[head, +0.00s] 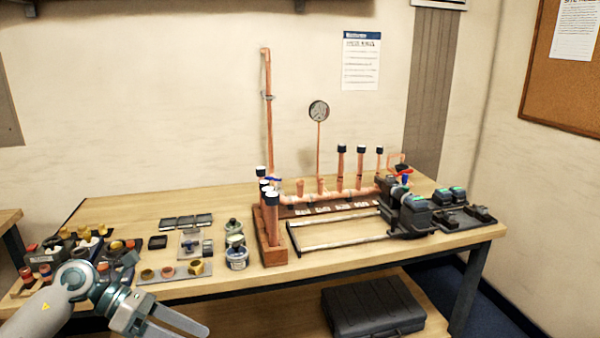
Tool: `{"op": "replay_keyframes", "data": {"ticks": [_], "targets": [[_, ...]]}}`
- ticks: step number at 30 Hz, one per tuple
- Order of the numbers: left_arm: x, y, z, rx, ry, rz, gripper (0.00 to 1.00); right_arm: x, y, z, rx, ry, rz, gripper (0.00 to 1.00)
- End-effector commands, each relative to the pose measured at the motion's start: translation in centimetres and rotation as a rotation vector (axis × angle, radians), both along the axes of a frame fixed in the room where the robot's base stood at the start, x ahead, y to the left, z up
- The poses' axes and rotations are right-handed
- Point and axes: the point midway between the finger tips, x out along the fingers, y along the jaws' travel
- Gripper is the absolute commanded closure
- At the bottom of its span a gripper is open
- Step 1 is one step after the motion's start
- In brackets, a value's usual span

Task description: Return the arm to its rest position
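My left arm (52,306) comes in from the lower left corner. Its gripper (182,334) is in front of the bench's front edge, with its two grey fingers apart and pointing right and down. Nothing shows between the fingers, though the lower one is partly cut off by the picture's bottom edge. My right gripper is not in view. The copper manifold (330,197) stands on the wooden bench at the middle right, well apart from my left gripper, with capped upright pipes and a round gauge (318,111).
A tray of copper fittings (175,273) and crowded small parts lie near my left arm. Tubs (237,258), a wooden block with capped tubes (273,250), a black-ended rail frame (335,246) and dark power tools (445,197) occupy the bench. A black case (372,307) sits on the lower shelf.

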Motion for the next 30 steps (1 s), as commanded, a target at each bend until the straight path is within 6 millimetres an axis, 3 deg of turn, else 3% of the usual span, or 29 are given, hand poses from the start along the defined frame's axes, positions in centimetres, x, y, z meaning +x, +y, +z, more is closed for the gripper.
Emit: {"op": "replay_keyframes", "data": {"ticks": [3,6,10,15,20,23,30], "targets": [[2.2,-2.3,-1.9,-0.234,0.166,0.137,0.24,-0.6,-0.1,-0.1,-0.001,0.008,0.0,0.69],[5.2,-3.2,-4.6,-0.478,0.365,0.327,0.24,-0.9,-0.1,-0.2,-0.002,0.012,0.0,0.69],[9.0,-2.0,-10.6,-0.76,0.637,0.625,0.24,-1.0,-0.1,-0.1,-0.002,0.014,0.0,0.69],[10.7,0.9,-19.7,-0.971,0.895,0.945,0.24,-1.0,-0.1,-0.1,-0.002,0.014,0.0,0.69],[9.6,3.3,-28.4,-1.094,1.087,1.208,0.24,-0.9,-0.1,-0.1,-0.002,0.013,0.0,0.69],[7.9,4.5,-33.7,-1.147,1.192,1.362,0.24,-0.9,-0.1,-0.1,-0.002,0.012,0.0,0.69],[1.5,6.6,-45.5,-1.223,1.409,1.715,0.24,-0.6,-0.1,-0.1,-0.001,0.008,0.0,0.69]]}}
